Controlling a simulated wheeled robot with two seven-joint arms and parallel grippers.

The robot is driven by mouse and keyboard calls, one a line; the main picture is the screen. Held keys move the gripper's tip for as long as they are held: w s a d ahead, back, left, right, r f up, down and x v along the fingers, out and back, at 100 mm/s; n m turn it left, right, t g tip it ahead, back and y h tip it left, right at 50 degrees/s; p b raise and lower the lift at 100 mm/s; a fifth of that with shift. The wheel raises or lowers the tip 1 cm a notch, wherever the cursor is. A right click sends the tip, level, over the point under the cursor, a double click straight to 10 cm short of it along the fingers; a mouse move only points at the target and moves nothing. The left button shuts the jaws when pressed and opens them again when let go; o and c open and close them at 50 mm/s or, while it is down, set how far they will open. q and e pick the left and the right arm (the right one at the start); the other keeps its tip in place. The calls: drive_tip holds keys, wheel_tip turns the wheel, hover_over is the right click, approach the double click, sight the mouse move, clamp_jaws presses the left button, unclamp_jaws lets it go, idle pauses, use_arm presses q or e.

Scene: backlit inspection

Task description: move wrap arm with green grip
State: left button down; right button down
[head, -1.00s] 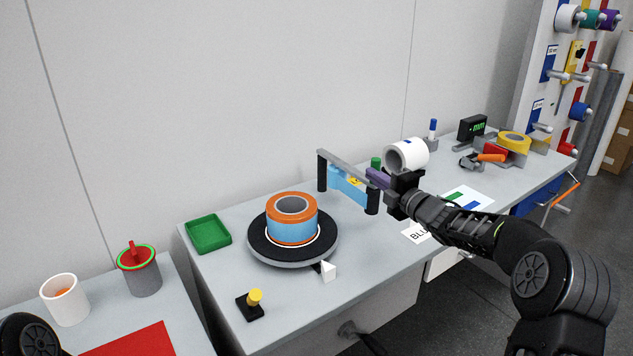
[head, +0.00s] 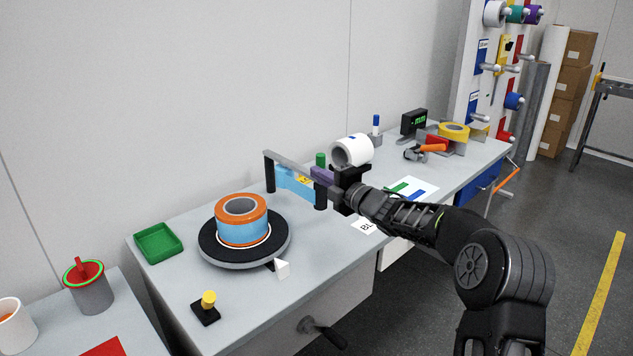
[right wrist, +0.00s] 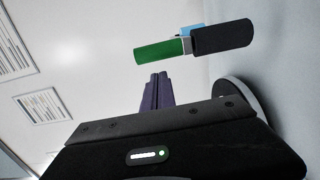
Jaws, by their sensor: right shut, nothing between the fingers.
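The wrap arm (head: 290,162) is a grey bar with black posts and a blue panel below it, standing behind the turntable. Its green grip (head: 320,160) shows just above my right gripper's fingers in the head view. In the right wrist view the green grip (right wrist: 160,50) lies beyond the fingertips, beside a black cylinder (right wrist: 222,37). My right gripper (head: 314,174) has purple fingers, shut and empty, close to the grip; in the right wrist view the fingertips (right wrist: 159,76) point towards it with a visible gap. My left gripper is out of view.
An orange and blue tape roll (head: 241,222) sits on the black turntable (head: 212,249). A white roll (head: 351,152) shows directly above my right gripper's body. A green tray (head: 158,243) and a yellow-knobbed black block (head: 206,308) stand at left.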

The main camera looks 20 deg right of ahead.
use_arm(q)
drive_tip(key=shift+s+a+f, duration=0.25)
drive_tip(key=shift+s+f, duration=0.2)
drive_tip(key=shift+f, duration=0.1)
use_arm(e)
drive_tip(key=s+d, duration=0.5)
drive_tip(key=s, duration=0.1)
drive_tip(key=shift+s+d, duration=0.3)
drive_tip(key=shift+s, duration=0.1)
